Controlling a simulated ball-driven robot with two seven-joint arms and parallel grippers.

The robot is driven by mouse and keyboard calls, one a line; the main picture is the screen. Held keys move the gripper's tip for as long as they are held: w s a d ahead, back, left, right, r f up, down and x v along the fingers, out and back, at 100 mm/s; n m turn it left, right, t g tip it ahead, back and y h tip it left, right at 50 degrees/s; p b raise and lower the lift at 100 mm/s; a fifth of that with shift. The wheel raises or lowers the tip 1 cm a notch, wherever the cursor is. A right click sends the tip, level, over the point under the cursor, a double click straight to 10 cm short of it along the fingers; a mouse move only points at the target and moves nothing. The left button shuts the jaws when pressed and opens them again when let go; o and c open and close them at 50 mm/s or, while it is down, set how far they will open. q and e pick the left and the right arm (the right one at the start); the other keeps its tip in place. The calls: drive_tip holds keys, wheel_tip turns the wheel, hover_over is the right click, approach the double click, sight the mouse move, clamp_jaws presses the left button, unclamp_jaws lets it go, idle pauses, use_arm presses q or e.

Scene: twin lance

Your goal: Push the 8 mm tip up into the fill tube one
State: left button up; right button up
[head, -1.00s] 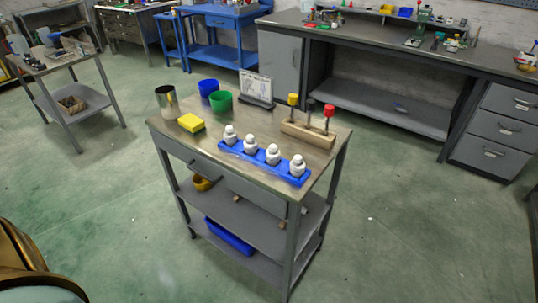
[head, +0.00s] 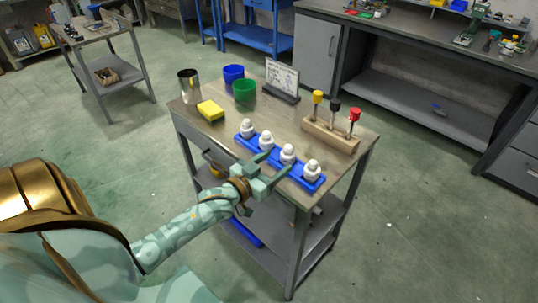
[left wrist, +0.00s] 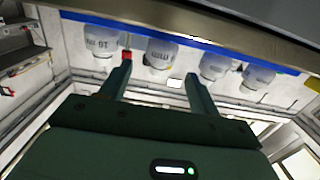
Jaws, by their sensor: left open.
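Several white bottles with rounded tops stand upright in a row in a blue rack (head: 252,157) on the cart top. The rightmost bottle (head: 313,170) in the head view appears in the left wrist view (left wrist: 101,40) with a label partly legible as "10". The bottle beside it (head: 288,153) also shows in the left wrist view (left wrist: 161,52); its label ends in "MM", its number unclear. My left gripper (head: 278,162) is open and empty at the rack's near side, fingers pointing toward this bottle, apparently short of it. I cannot single out a fill tube.
A wooden block (head: 330,136) behind the rack holds yellow-, black- and red-topped tools. Bare cart top lies between.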

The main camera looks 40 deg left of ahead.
sight(289, 146)
use_arm(q)
drive_tip(key=w+b, duration=0.1)
drive_tip(key=w+f+b, duration=0.1)
drive_tip(key=w, duration=0.1)
drive_tip(key=w+f+b, duration=0.1)
drive_tip(key=shift+w+d, duration=0.2)
drive_tip(key=shift+w, duration=0.2)
drive_tip(key=shift+w+b, duration=0.8)
drive_tip(key=shift+w, duration=0.05)
use_arm(e)
drive_tip(key=shift+g, duration=0.3)
drive_tip(key=f, duration=0.1)
drive_tip(key=s+f, duration=0.1)
drive_tip(key=f, duration=0.3)
drive_tip(key=shift+s+f, duration=0.1)
drive_tip(key=shift+s, duration=0.25)
use_arm(q)
drive_tip(key=c, duration=1.1)
drive_tip(key=shift+r+p, duration=2.55)
drive_tip(key=shift+p, duration=0.15)
drive_tip(key=shift+c, duration=0.3)
use_arm(e)
drive_tip(key=shift+w+r, duration=0.3)
drive_tip(key=shift+r, duration=0.55)
drive_tip(key=shift+w+r, duration=0.3)
drive_tip(key=shift+r, duration=0.6)
drive_tip(key=shift+w+r, duration=0.3)
drive_tip(key=shift+r, duration=0.55)
